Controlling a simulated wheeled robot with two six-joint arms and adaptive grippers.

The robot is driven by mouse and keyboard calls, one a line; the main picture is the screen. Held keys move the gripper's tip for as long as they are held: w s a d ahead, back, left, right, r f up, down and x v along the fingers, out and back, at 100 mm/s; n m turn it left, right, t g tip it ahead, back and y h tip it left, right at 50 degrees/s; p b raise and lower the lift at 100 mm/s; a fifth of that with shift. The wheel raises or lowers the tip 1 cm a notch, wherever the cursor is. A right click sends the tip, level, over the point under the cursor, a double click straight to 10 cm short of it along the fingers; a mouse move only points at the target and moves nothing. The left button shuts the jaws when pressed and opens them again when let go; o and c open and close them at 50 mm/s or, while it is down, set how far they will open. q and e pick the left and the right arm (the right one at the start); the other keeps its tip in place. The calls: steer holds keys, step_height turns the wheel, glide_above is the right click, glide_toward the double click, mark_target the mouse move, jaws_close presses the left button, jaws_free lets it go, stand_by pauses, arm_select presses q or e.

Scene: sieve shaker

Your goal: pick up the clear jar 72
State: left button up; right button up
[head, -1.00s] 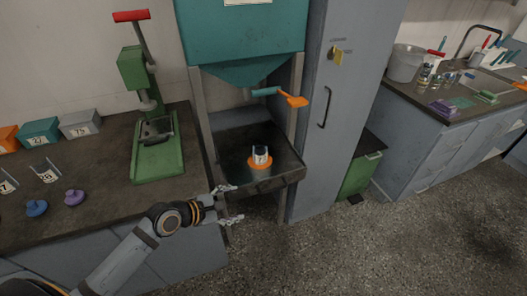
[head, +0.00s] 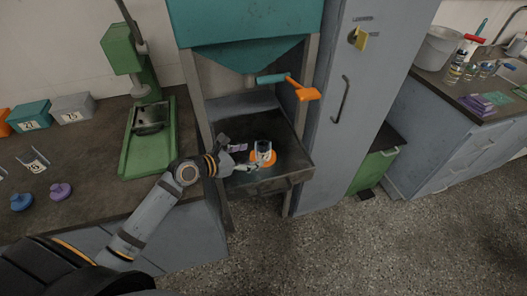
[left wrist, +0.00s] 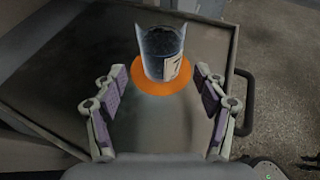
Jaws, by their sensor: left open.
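The clear jar (head: 263,150), with a white label, stands upright on an orange disc (head: 273,162) on the dark tray (head: 290,183) under the teal hopper. In the left wrist view the jar (left wrist: 162,55) is ahead of the fingers, with its label partly turned to the right and its number not fully readable. My left gripper (head: 245,157) is just left of the jar, with its fingers spread. In the left wrist view the open gripper (left wrist: 158,112) has nothing between its purple pads. My right gripper is not in view.
The teal hopper (head: 245,25) with an orange-handled valve (head: 305,93) hangs above the tray. A grey cabinet (head: 350,130) stands to the right. A green press (head: 150,140) stands on the left bench. The tray's left part is bare.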

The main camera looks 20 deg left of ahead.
mark_target(257, 154)
arm_select(q)
steer(key=shift+w+d+f, duration=0.25)
steer(key=shift+w+d, duration=0.05)
steer(key=shift+w, duration=0.15)
steer(key=shift+d, duration=0.1)
steer(key=b+x, duration=0.1)
steer(key=x, duration=0.4)
steer(key=shift+d+f+b, duration=0.1)
steer(key=shift+f+b, duration=0.05)
steer(key=shift+b, duration=0.15)
steer(key=shift+c, duration=0.6)
steer(key=c, duration=1.3)
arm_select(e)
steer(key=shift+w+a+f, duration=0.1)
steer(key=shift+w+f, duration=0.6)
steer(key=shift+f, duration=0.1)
